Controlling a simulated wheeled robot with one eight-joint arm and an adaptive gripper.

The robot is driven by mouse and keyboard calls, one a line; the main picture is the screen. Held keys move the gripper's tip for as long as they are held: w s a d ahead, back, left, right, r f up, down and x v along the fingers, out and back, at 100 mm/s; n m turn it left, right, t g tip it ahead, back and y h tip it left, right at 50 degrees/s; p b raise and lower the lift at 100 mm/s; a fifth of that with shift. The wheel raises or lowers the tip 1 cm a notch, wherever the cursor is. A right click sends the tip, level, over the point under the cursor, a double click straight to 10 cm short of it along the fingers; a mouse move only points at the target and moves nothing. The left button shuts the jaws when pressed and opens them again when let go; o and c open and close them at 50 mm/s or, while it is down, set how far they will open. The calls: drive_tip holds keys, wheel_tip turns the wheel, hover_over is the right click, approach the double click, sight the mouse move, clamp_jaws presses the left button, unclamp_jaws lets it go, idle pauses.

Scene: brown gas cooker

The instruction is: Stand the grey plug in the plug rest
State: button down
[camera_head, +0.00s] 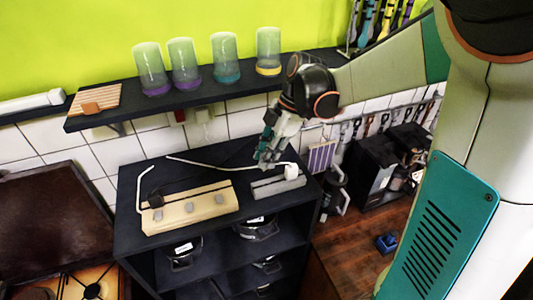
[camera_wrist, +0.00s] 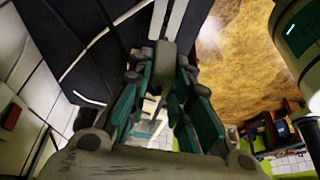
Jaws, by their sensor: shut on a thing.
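My gripper (camera_head: 266,158) hangs over the right part of the dark cabinet top. In the wrist view its teal-sided fingers (camera_wrist: 165,75) are closed on a small grey piece (camera_wrist: 163,56), which looks like the grey plug; the fingers partly hide it. In the head view the plug cannot be made out clearly. A long grey block (camera_head: 278,186), seemingly the plug rest, lies on the cabinet top just below and right of my fingertips. A white plug (camera_head: 291,172) stands at its right end. I cannot tell whether the held piece touches the block.
A white cable (camera_head: 215,166) runs along the back. A shelf (camera_head: 200,88) with several cups is above; a brown hob (camera_head: 60,220) stands left.

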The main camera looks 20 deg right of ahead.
drive_tip(key=shift+f+b, duration=0.15)
drive_tip(key=shift+b, duration=0.15)
drive_tip(key=shift+f+b, duration=2)
drive_tip(key=shift+f, duration=0.4)
drive_tip(key=shift+f+b, duration=1)
drive_tip(key=shift+f, duration=0.2)
drive_tip(key=c, duration=1.4)
unclamp_jaws()
drive_tip(key=v, duration=1.2)
drive_tip(key=shift+a, duration=0.1)
